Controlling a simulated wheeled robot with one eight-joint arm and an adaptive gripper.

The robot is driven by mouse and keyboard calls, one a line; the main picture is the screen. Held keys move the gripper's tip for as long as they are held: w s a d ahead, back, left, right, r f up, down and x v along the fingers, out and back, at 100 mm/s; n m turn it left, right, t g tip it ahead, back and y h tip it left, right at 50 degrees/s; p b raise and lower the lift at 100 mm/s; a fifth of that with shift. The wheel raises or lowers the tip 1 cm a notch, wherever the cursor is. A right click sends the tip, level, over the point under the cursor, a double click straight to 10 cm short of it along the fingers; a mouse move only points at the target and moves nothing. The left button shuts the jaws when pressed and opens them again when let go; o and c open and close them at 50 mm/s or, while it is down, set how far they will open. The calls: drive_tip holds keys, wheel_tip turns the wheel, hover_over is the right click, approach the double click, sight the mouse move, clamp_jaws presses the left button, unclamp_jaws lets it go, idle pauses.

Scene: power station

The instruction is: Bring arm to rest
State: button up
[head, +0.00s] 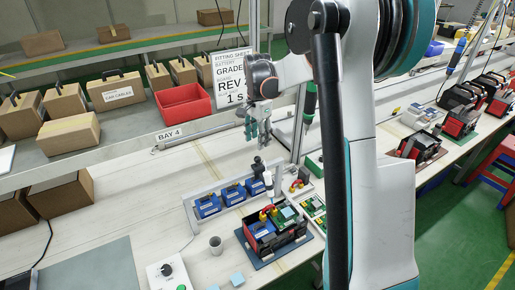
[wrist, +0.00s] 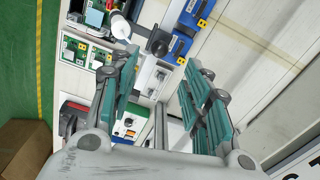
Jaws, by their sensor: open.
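My gripper (head: 258,128) is open and empty in the head view, hanging above the back part of the workbench (head: 120,226). It is behind and above a row of blue battery units (head: 233,194) in a grey rack. In the wrist view my gripper (wrist: 160,88) shows its two green-padded fingers spread apart, with nothing between them but the bench and parts farther below. A large part of my arm covers the right middle of the head view.
A black-and-red power unit (head: 268,236) stands on a mat near the bench front. A red bin (head: 183,106), cardboard boxes (head: 69,132) and a sign (head: 232,76) stand behind. The bench's left middle is mostly clear.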

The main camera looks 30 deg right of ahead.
drive_tip(key=shift+r, duration=0.9)
